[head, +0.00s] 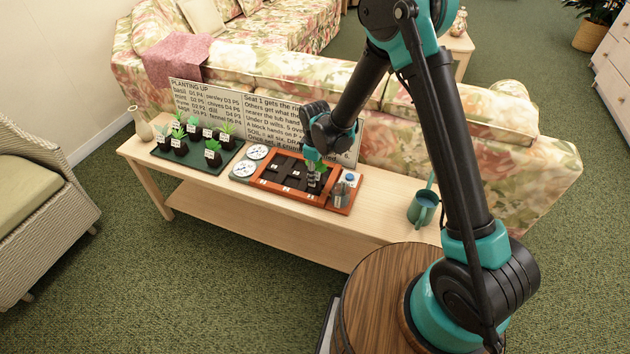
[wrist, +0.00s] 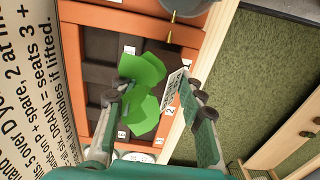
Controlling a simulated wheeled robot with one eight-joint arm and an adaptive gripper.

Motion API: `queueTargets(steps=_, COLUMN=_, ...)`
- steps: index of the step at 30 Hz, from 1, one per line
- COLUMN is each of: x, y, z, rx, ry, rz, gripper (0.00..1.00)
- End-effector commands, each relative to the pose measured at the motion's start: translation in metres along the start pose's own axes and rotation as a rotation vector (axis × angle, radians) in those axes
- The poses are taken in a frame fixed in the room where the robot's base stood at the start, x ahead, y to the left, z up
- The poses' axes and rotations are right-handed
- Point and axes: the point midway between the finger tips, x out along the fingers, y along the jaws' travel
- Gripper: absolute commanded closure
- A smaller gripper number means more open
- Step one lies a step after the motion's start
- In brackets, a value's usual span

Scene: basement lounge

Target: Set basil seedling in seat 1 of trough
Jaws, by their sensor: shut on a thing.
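My gripper (head: 314,178) points down over the right part of the orange-rimmed trough (head: 284,195). It is shut on the basil seedling (wrist: 143,98), with a finger on each side in the wrist view. Green leaves and a white label show between the fingers; the label's writing is too small to read surely. The trough also shows in the wrist view (wrist: 140,23), with dark seats and small number tags on its rim and dividers. The leaves and fingers hide the seat below, so I cannot tell whether the pot touches it.
Several potted seedlings stand on a green tray (head: 205,167) at the left. Two white dials (head: 244,168) lie left of the trough, a metal cup (head: 338,194) at its right end. A sign board (head: 215,112) stands behind. A teal watering can (head: 423,210) stands farther right.

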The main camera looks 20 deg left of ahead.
Motion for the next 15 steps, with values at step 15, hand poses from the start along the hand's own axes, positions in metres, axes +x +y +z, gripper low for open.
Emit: queueTargets(steps=15, x=0.032, y=0.0, z=0.0, rx=0.0, ry=0.0, rz=0.0, gripper=0.91)
